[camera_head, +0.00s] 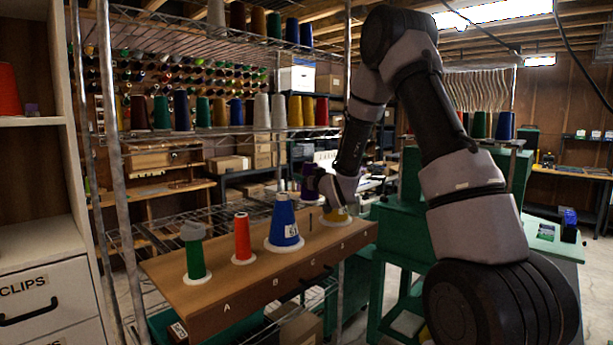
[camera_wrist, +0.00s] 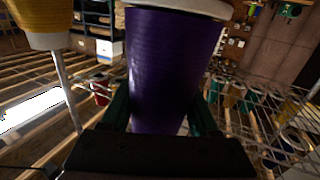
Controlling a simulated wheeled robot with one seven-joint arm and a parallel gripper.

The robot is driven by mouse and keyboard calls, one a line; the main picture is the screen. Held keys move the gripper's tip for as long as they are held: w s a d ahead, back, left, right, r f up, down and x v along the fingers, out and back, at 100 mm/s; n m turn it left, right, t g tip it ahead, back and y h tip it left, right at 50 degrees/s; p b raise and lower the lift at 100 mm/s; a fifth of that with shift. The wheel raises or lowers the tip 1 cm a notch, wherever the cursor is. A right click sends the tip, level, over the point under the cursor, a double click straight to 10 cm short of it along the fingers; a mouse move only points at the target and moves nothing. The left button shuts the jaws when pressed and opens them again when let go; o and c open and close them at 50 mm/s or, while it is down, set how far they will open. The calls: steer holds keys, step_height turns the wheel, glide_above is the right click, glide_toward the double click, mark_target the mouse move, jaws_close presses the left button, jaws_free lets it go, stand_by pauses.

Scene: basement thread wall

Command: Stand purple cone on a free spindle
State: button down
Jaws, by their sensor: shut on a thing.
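The purple cone (camera_head: 308,178) is at the far end of the wooden spindle board (camera_head: 215,300), partly hidden by my gripper (camera_head: 324,190). In the wrist view the purple cone (camera_wrist: 175,70) fills the middle between my fingers (camera_wrist: 163,118), which are shut on it. That view is upside down; a pale disc (camera_wrist: 185,6) shows at the cone's wide end. I cannot tell whether the cone rests on the board. A thin upright pin (camera_head: 311,221), probably a bare spindle, stands right of the blue cone.
Green (camera_head: 195,255), red (camera_head: 242,238) and blue (camera_head: 284,222) cones stand on white discs along the board. A yellow cone (camera_head: 336,216) is close beside my gripper and partly hidden. Wire shelf posts (camera_head: 113,170) flank the board. A green machine (camera_head: 400,240) stands to the right.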

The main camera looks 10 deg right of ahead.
steer(key=shift+f, duration=4.75)
